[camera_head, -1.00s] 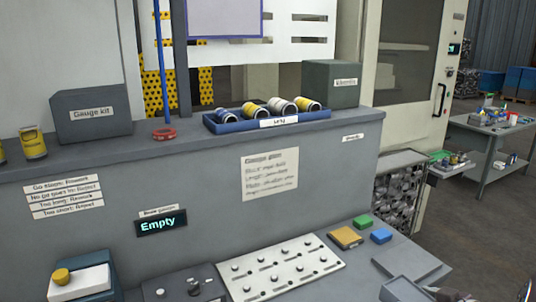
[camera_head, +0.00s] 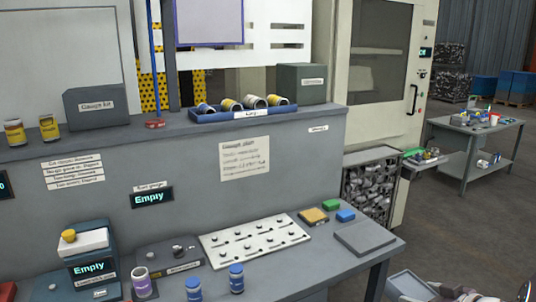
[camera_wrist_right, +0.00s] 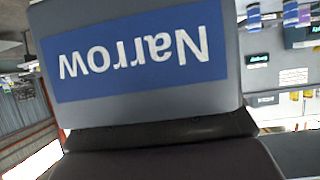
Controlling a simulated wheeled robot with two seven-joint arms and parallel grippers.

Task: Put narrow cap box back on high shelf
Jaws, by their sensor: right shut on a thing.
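The narrow cap box (camera_wrist_right: 140,60) fills the upper middle of the right wrist view. It is grey, with a blue label reading "Narrow" upside down in that picture. A grey open-topped box at the bottom right of the head view (camera_head: 408,287) looks like the same one. My right gripper (camera_head: 446,291) is shut on it, partly cut off by the frame's lower edge. The box is held clear of the bench, beyond its front right corner. A high grey ledge (camera_head: 230,135) runs behind the bench; I cannot tell whether it is the task's high shelf. My left gripper is out of view.
The ledge carries a "Gauge kit" box (camera_head: 96,107), yellow cans, a blue tray (camera_head: 204,117) of cans and a dark green box (camera_head: 301,84). The bench holds a white slotted plate (camera_head: 255,241), blue cans (camera_head: 236,279) and coloured blocks. Open floor (camera_head: 470,240) lies right.

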